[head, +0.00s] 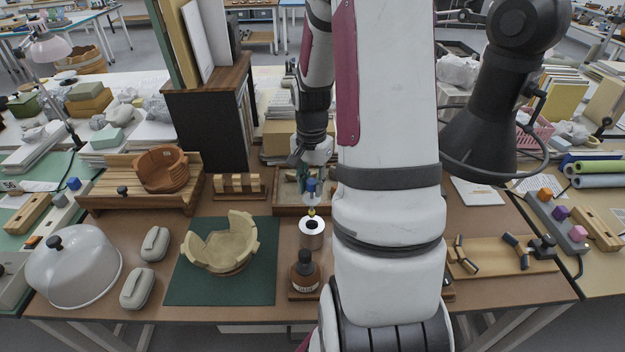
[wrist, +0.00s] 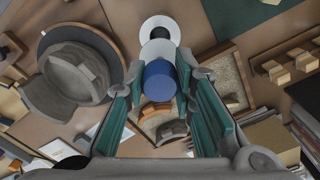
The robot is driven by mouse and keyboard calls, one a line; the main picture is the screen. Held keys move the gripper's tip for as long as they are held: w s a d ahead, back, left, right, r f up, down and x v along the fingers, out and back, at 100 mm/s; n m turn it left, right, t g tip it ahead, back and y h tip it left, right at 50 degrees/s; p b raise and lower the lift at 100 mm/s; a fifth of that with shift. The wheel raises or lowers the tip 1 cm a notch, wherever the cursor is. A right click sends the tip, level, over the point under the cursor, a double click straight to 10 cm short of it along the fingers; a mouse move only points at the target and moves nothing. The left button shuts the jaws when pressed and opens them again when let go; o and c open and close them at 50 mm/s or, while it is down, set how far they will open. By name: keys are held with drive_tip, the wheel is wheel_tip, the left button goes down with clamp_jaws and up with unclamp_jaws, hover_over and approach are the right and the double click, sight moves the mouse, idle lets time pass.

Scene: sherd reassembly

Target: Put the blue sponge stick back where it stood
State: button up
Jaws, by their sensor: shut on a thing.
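The blue sponge stick (head: 311,187) is in my gripper (head: 311,180), below my wrist in the head view. Its blue top also shows between the teal finger pads of my gripper (wrist: 161,74) in the wrist view (wrist: 159,82). The stick hangs about upright, with a pale disc partway down and a yellowish lower end. That lower end is right over a metal tin (head: 312,240) with a white top and dark centre hole. I cannot tell whether the tip is in the hole or just above it. The white tin top also shows in the wrist view (wrist: 153,23).
A brown bottle (head: 305,278) stands in front of the tin. A partly rebuilt bowl (head: 222,247) stands on a green mat (head: 190,287) to the left. A shallow tray (head: 290,210) lies behind the tin. A wooden board (head: 490,268) with small pieces lies right of my arm.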

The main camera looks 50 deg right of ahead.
sight(312, 210)
drive_tip(key=shift+f+b, duration=2.35)
drive_tip(key=shift+f, duration=2.5)
drive_tip(key=o, duration=0.9)
wheel_tip(312, 210, up, 12)
